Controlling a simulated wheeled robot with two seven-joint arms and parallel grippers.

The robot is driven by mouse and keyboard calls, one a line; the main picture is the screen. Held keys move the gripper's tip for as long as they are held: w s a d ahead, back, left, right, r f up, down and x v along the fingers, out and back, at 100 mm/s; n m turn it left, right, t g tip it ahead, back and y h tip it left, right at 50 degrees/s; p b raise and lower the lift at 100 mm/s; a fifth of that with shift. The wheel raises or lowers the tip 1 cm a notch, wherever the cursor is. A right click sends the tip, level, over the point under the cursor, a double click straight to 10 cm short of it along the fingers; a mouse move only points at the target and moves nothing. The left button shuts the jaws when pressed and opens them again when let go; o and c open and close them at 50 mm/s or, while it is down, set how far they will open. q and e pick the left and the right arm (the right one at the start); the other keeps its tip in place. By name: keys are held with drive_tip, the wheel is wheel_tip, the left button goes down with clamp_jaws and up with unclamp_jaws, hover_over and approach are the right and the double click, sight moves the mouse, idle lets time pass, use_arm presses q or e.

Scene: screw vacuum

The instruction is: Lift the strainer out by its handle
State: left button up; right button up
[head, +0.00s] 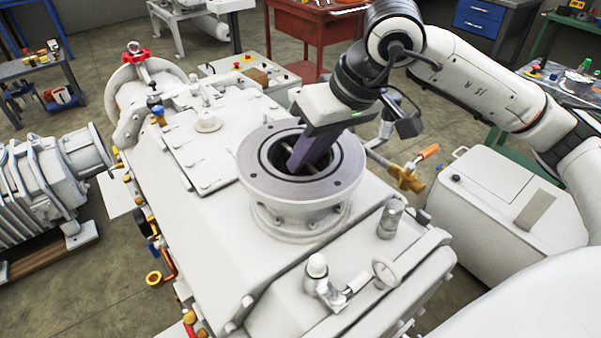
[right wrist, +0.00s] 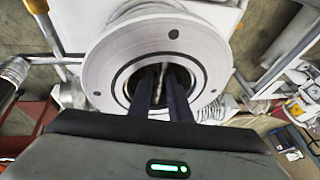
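The strainer (head: 285,163) sits down inside the round flanged opening (head: 261,150) on top of the white vacuum machine. Only part of it shows, as a pale bar and dark interior; its handle is mostly hidden by my fingers. My right gripper (head: 297,163) reaches down into the opening from the upper right. In the right wrist view, its two dark fingers (right wrist: 160,82) stand apart inside the ring, with a light metal bar (right wrist: 157,83) showing between them. I see a gap between the fingers, and contact with the bar cannot be made out. My left gripper is not in view.
The flange rim (right wrist: 101,52) closely surrounds my fingers. A brass valve with an orange handle (head: 410,174) stands right of the flange. A gauge fitting (head: 317,266) and a small cylinder (head: 390,218) rise in front. A white box unit (head: 490,205) stands at right.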

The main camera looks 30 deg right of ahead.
drive_tip(key=shift+x, duration=0.95)
drive_tip(key=shift+c, duration=0.4)
clamp_jaws()
drive_tip(key=shift+r, duration=0.1)
